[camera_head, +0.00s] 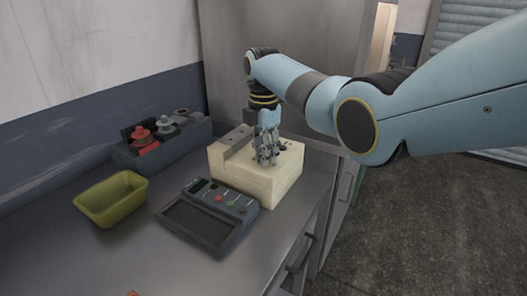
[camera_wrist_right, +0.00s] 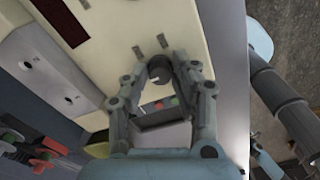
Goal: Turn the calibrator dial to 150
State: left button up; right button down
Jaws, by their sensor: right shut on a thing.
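The calibrator is a cream box (camera_head: 240,184) with a grey block along its left side, standing on the grey bench. My right gripper (camera_head: 266,160) reaches down onto its top from above. In the right wrist view the cream top (camera_wrist_right: 115,30) carries a dark red display window (camera_wrist_right: 65,21). There the fingers of my right gripper (camera_wrist_right: 160,62) close around a small grey dial (camera_wrist_right: 158,74). The dial's number marks cannot be read. In the head view the dial is hidden by the gripper. My left gripper is not in view.
A dark grey device (camera_head: 208,212) with a panel and coloured buttons sits in front of the calibrator. A yellow-green tray (camera_head: 111,198) stands to the left. Behind it, a dark holder (camera_head: 160,150) carries red and grey items.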

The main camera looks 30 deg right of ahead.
jog(key=shift+r+m+p, duration=0.1)
jog(key=shift+m+p, duration=0.65)
jog(key=shift+m, duration=0.35)
jog(key=m+p, duration=0.1)
jog(key=m, duration=0.1)
jog(key=shift+m, duration=0.3)
jog(key=m+p, duration=0.2)
jog(key=m, duration=0.3)
jog(key=m+p, duration=0.1)
jog(key=m, duration=0.5)
jog(key=shift+m, duration=0.4)
jog(key=m, duration=0.3)
jog(key=shift+m+p, duration=0.35)
jog(key=shift+m, duration=1.75)
